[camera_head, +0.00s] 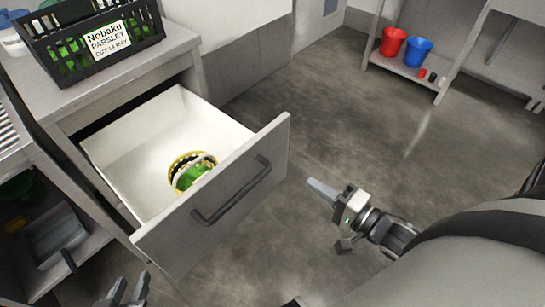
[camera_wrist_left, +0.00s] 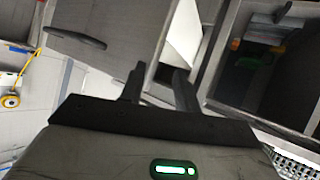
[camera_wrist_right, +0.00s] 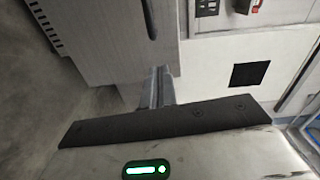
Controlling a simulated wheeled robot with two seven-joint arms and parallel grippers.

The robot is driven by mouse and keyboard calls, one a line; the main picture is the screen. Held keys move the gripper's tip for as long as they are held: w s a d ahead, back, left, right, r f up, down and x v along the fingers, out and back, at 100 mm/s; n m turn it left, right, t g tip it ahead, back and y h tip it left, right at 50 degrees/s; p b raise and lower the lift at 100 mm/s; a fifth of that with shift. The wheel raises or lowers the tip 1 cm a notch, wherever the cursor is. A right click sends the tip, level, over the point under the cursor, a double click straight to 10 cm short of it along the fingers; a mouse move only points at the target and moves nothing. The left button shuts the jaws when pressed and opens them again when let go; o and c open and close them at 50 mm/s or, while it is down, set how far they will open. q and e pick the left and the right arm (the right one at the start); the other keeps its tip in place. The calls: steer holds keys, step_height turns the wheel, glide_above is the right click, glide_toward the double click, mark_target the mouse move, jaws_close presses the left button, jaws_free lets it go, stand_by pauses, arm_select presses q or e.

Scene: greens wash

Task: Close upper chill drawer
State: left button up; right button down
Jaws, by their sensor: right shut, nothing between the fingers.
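The upper drawer (camera_head: 270,136) is pulled well out of the grey cabinet. Its white inside shows, with a round green item with white and yellow bands (camera_head: 192,172) lying in it. A dark bar handle (camera_head: 232,191) runs across its grey front. My left gripper (camera_head: 122,293) is at the bottom edge of the head view, below the drawer front, open and empty. Its parted fingers also show in the left wrist view (camera_wrist_left: 160,88). My right gripper (camera_head: 322,189) is right of the drawer front, apart from it, shut and empty; its fingers are together in the right wrist view (camera_wrist_right: 157,88).
A black crate labelled Nobaku Parsley (camera_head: 85,45) stands on the cabinet top. An open shelf with a grey bin (camera_head: 58,238) is at the lower left. Red (camera_head: 393,42) and blue (camera_head: 417,51) buckets sit on a far shelf. The floor right of the drawer is clear.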

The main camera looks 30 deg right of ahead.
steer(key=b, duration=0.1)
glide_toward(263, 147)
steer(key=shift+m, duration=0.4)
steer(key=x, duration=0.7)
